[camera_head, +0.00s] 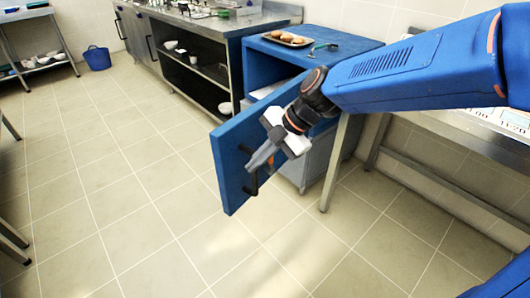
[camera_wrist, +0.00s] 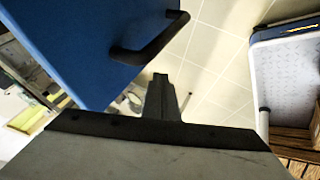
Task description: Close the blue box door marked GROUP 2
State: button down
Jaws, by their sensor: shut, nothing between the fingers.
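The blue box (camera_head: 352,44) stands at the end of the counter. Its blue door (camera_head: 229,172) is swung open toward the floor space, and part of the box front is hidden behind my arm. No GROUP 2 marking is readable. The door's black handle (camera_head: 251,184) is partly behind my gripper (camera_head: 252,165), which is shut and empty in front of the door. In the wrist view the door (camera_wrist: 70,40) fills the upper left, and its bar handle (camera_wrist: 152,45) lies just beyond my closed fingertips (camera_wrist: 160,80). I cannot tell whether they touch it.
A tray of brown, egg-like items (camera_head: 291,39) and a green-handled tool (camera_head: 325,47) lie on the box top. A steel counter (camera_head: 215,25) with open shelves stands behind. A blue bucket (camera_head: 97,58) is at far left. The tiled floor (camera_head: 130,210) left of the door is clear.

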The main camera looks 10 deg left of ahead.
aim_at(227, 174)
jog(key=shift+w+a+f, duration=0.3)
jog(key=shift+a+f, duration=0.05)
jog(key=shift+a, duration=0.5)
jog(key=shift+w+a+f, duration=0.25)
jog(key=shift+a+f, duration=0.15)
jog(key=shift+a, duration=0.5)
jog(key=shift+w+a+f, duration=0.3)
jog(key=shift+a+f, duration=0.05)
jog(key=shift+a, duration=0.5)
jog(key=shift+a, duration=0.1)
